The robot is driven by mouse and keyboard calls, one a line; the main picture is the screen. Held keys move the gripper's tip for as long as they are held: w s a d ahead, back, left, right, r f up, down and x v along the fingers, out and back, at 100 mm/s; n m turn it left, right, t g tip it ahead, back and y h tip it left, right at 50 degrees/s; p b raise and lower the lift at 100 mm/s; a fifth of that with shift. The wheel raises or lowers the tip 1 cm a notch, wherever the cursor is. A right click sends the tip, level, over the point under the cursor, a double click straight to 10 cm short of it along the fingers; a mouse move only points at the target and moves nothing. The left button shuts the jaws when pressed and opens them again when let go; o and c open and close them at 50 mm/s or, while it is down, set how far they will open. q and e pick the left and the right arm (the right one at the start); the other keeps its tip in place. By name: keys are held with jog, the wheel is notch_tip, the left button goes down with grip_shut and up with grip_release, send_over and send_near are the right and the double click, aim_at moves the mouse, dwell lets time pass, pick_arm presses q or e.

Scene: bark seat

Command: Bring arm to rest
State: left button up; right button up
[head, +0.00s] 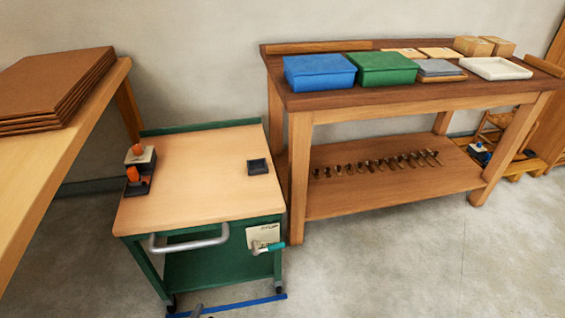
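Neither of my grippers shows clearly in the head view, and no arm comes in from the left or right. A small grey piece at the bottom edge, below the cart, is too cut off to identify. A green cart (200,270) with a pale wooden top (200,200) stands in front of me. On its top, a grey and black holder with orange-topped items (138,168) sits at the left, and a small dark square tray (258,167) lies at the right.
A workbench (420,98) at the right holds a blue box (319,72), a green box (382,69) and a white tray (495,68). Several small tools (375,165) lie on its lower shelf. A table (60,150) with stacked brown sheets (50,85) stands left. Floor (400,265) is clear at lower right.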

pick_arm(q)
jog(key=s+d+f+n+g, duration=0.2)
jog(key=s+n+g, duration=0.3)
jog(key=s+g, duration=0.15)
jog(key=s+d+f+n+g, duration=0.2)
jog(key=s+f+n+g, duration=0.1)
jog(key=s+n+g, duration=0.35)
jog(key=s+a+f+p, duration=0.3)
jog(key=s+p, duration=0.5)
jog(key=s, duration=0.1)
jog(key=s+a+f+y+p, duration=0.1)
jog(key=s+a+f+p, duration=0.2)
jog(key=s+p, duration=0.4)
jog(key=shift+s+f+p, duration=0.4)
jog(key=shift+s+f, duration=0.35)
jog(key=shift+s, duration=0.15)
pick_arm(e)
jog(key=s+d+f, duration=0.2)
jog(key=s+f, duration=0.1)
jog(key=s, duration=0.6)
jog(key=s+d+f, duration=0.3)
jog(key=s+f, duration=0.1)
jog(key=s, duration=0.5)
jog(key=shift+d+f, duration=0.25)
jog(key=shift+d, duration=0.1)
